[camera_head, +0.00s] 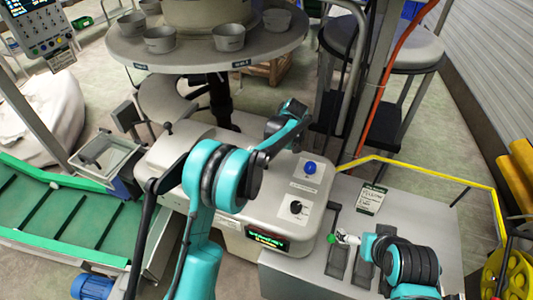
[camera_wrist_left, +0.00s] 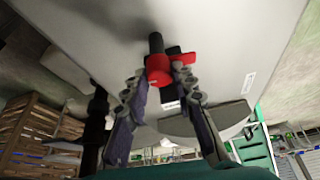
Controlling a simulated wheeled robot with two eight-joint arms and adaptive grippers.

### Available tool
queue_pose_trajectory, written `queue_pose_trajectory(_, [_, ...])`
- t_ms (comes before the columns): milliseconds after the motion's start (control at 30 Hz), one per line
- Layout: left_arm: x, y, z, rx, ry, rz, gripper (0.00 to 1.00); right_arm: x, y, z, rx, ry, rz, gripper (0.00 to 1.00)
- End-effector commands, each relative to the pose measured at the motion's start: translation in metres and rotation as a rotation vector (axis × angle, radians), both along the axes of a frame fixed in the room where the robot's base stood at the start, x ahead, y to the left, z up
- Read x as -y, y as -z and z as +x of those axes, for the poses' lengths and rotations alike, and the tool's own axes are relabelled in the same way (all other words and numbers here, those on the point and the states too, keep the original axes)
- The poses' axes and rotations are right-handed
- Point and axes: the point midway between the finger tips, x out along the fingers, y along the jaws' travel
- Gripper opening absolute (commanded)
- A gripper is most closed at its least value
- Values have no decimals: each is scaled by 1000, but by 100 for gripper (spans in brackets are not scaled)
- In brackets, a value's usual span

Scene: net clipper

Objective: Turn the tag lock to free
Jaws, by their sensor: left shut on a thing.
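A red piece (camera_wrist_left: 158,70) on a black post (camera_wrist_left: 156,42), which looks like the tag lock, sits between the fingertips of my left gripper (camera_wrist_left: 162,78) in the left wrist view. The gripper is shut on it. A second red part lies just to its right on the pale machine surface. In the head view my left arm reaches over the grey machine housing (camera_head: 180,165) to its back edge. There the tag lock and the fingers are hidden or too small to make out. My right gripper (camera_head: 345,238) is at the lower right, above the grey bench; its fingers are unclear.
A blue knob (camera_head: 310,168) and a black selector (camera_head: 296,207) are on the housing's panel, above a green-lit display (camera_head: 267,241). A round table (camera_head: 200,50) with grey cups stands behind.

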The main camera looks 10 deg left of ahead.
Motion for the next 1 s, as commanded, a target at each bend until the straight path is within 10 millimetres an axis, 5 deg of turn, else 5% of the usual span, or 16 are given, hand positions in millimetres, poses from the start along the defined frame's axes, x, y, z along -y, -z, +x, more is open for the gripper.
queue_pose_trajectory(867, [1, 0, 1, -1, -146, -2, 0, 0, 0, 0, 0, 0, 0, 100])
queue_pose_trajectory(900, [1, 0, 1, -1, -146, -2, 36, 0, 0, 0, 0, 0, 0, 100])
queue_pose_trajectory(1000, [1, 0, 1, 0, -146, -1, 47, 0, 0, 0, 0, 0, 0, 100])
